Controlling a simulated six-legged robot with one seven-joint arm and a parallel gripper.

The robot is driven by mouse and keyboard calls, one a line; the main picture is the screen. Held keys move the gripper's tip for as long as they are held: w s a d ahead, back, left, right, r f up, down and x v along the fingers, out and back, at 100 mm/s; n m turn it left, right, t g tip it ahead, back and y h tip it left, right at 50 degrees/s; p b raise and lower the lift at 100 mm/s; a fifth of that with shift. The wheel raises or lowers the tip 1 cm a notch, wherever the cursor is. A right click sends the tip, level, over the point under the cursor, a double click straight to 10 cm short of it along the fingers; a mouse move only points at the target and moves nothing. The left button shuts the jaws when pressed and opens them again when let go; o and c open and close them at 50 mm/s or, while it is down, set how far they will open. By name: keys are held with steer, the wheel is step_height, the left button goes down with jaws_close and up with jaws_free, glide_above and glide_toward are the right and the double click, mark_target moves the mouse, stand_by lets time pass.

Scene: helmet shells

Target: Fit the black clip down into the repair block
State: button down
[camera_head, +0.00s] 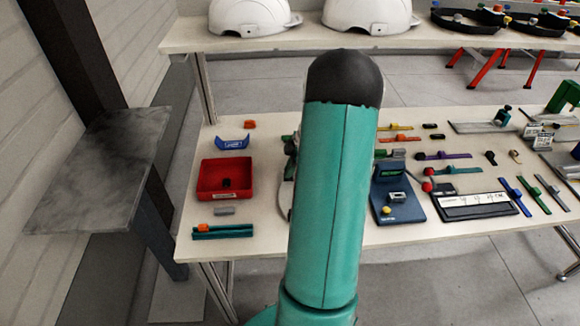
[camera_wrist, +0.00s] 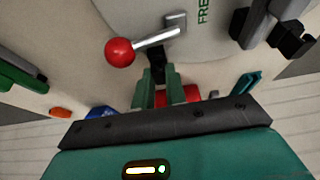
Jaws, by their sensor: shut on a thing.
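My gripper (camera_wrist: 158,82) shows in the wrist view, its green fingers pointing up the picture. It is shut on a small black piece (camera_wrist: 157,68), which seems to be the black clip; the fingers hide part of it. The piece is beside a grey disc (camera_wrist: 215,40) marked "FREE". In the head view my own green arm link hides the gripper and the piece. I cannot say for sure which object is the repair block. A grey block (camera_head: 398,198) on a dark blue base (camera_head: 408,213) stands right of my arm.
A metal lever with a red ball (camera_wrist: 119,52) is close left of the fingers. Dark blocks (camera_wrist: 262,25) are at the right. A red tray (camera_head: 203,180) and a blue piece (camera_head: 232,143) lie left on the table. White helmet shells (camera_head: 250,15) sit on the back shelf.

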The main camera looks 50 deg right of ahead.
steer(key=c, duration=1.3)
jaws_free()
steer(key=shift+f, duration=0.1)
steer(key=shift+c, duration=0.2)
steer(key=v, duration=1.4)
steer(key=shift+a, duration=0.15)
